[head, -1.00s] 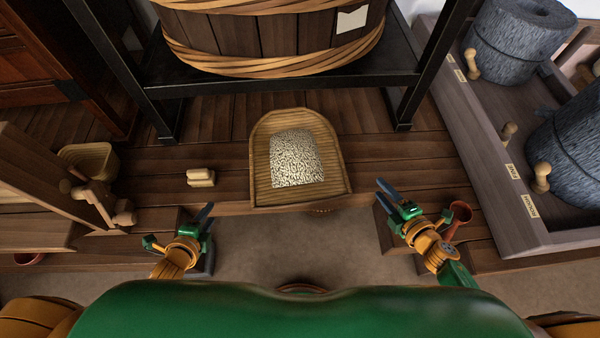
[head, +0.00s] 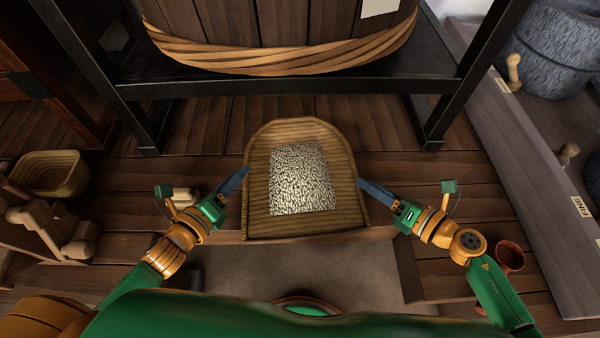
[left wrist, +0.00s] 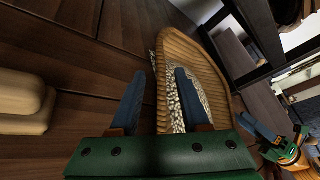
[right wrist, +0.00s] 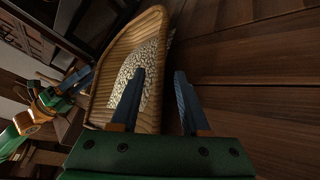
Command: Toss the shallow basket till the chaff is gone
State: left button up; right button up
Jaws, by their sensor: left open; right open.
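The shallow basket (head: 262,228) is a tan, woven scoop with a raised rounded back, resting on the dark plank surface in the middle of the head view. A heap of pale speckled grain (head: 301,180) lies in it; I cannot tell chaff from grain. My left gripper (head: 240,176) is open at the basket's left side; in the left wrist view the basket's rim (left wrist: 163,85) shows between its fingers. My right gripper (head: 364,187) is open at the right side; in the right wrist view the rim (right wrist: 160,112) shows between its fingers. Contact cannot be told.
A wooden tub (head: 285,45) stands on a black metal frame (head: 290,84) behind the basket. A small woven basket (head: 50,173) and wooden pieces are at left. Stone querns (head: 550,55) stand at right. A terracotta pot (head: 509,256) is near my right arm.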

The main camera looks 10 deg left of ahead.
aim_at(247, 162)
pick_arm(q)
jog(key=x, duration=0.5)
jog(key=shift+w+d+f, duration=0.1)
jog(key=shift+w, duration=0.25)
pick_arm(e)
jog(key=x, duration=0.6)
pick_arm(q)
grip_shut()
pick_arm(e)
jog(key=shift+d, duration=0.1)
grip_shut()
